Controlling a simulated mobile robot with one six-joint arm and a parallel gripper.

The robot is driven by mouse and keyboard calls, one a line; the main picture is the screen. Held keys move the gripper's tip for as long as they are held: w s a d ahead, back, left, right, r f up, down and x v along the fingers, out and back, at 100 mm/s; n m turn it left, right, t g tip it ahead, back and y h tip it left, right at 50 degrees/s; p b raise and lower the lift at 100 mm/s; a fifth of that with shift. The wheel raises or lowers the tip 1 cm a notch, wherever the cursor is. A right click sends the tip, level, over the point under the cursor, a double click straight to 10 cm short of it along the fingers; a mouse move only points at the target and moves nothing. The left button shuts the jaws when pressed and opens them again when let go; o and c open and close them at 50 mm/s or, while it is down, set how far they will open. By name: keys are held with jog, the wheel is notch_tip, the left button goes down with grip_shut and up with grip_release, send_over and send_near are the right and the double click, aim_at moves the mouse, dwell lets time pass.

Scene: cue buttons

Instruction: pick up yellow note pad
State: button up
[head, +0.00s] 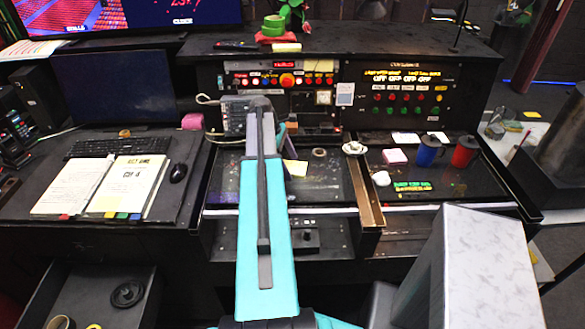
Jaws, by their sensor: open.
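A small pale yellow note pad (296,168) lies on the dark desk surface at the middle, just right of my teal arm. Its left part is close to the arm's outline in the picture, and it may be partly covered. My arm reaches up and forward through the middle of the head view. Its far end overlaps the control console in the picture.
Right of the pad are a brown divider (364,193), a pink block (394,157), a blue cup (428,151) and a red cup (465,152). Left are open papers (128,186), a keyboard (103,146) and a mouse (179,173). The button console (405,94) stands behind.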

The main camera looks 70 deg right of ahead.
aim_at(295, 169)
jog(key=c, duration=1.2)
jog(key=shift+r, duration=0.2)
jog(key=shift+r+b, duration=0.9)
jog(key=shift+r, duration=0.5)
jog(key=shift+s+a+r, duration=0.15)
jog(key=shift+a, duration=0.1)
jog(key=s+a+b, duration=0.1)
jog(key=s+a, duration=0.1)
jog(key=a, duration=0.2)
jog(key=s+a+b, duration=0.1)
jog(key=s+a, duration=0.1)
jog(key=a, duration=0.1)
jog(key=s+a+r+b, duration=0.1)
jog(key=s+a+b, duration=0.1)
jog(key=a, duration=0.2)
jog(key=shift+a+r, duration=0.1)
jog(key=shift+a, duration=0.2)
jog(key=shift+s+a+r+b, duration=0.15)
jog(key=shift+s+a, duration=0.15)
jog(key=shift+a, duration=0.25)
jog(key=shift+s+a+r+b, duration=0.15)
jog(key=shift+s+a, duration=0.1)
jog(key=shift+a, duration=0.25)
jog(key=shift+f, duration=0.1)
